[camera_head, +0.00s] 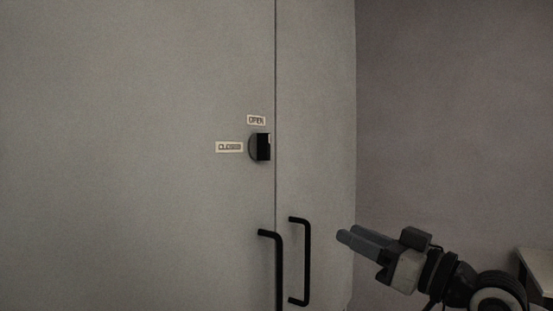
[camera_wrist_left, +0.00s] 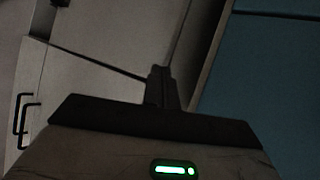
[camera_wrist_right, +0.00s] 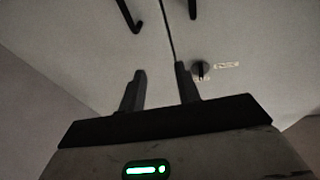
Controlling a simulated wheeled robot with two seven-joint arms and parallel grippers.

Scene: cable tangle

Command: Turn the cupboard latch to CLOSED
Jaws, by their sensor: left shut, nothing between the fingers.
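The latch (camera_head: 263,147) is a black knob on a round base on the left cupboard door, beside the seam between the doors. The OPEN label (camera_head: 256,120) is above it and the CLOSED label (camera_head: 229,147) is to its left. The knob's block looks upright; I cannot tell which label it is set to. The latch also shows in the right wrist view (camera_wrist_right: 200,70), beyond the fingers and apart from them. My right gripper (camera_head: 349,233) is open and empty, below and right of the latch. My left gripper (camera_wrist_left: 160,70) is shut and empty, outside the head view.
Two black bar handles, a left one (camera_head: 278,268) and a right one (camera_head: 305,262), stand out from the doors below the latch. A bare wall (camera_head: 455,110) is on the right. A pale ledge or tabletop (camera_head: 537,268) shows at the lower right. The door around the latch is clear.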

